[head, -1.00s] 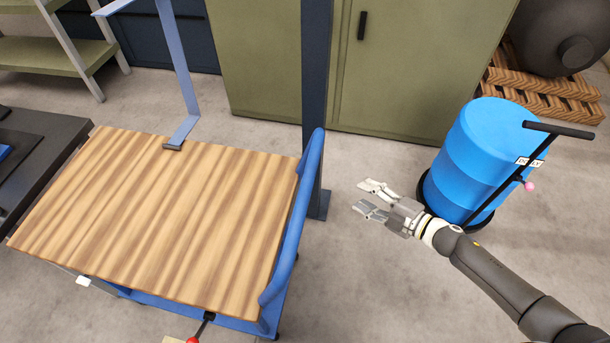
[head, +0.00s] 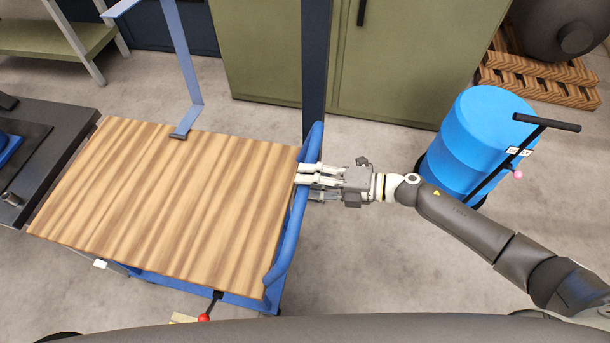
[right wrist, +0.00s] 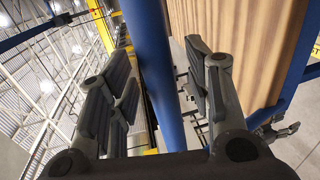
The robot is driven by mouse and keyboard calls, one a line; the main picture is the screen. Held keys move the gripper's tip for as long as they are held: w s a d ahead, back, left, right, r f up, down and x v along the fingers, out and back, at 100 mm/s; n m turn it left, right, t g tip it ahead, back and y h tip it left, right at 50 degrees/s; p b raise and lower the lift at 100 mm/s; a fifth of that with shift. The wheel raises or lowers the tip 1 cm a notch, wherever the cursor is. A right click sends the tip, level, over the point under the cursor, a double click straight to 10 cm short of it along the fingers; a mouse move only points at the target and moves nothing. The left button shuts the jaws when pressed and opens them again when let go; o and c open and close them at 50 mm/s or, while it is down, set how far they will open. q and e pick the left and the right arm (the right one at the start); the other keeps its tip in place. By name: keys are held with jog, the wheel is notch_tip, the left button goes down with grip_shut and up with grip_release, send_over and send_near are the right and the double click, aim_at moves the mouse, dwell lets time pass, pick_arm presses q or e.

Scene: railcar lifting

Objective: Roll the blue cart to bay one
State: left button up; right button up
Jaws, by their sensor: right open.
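The blue cart has a wooden striped top (head: 165,205) and a blue tubular handle (head: 285,250) along its right side in the head view. My right gripper (head: 308,180) is at the handle's upper part, with its fingers reaching over to the edge of the wooden top. In the right wrist view the blue handle tube (right wrist: 150,65) runs between the two open fingers (right wrist: 158,95), with the wooden top (right wrist: 225,45) behind the right finger. The fingers stand apart from the tube on both sides.
A dark post (head: 316,75) stands just behind the handle. A green cabinet (head: 420,60) closes the back. A dark bench (head: 40,150) is at the left. Floor is clear at front right.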

jog(key=shift+w+a+f, duration=0.15)
jog(key=shift+w+a, duration=0.05)
jog(key=shift+a, duration=0.4)
grip_shut()
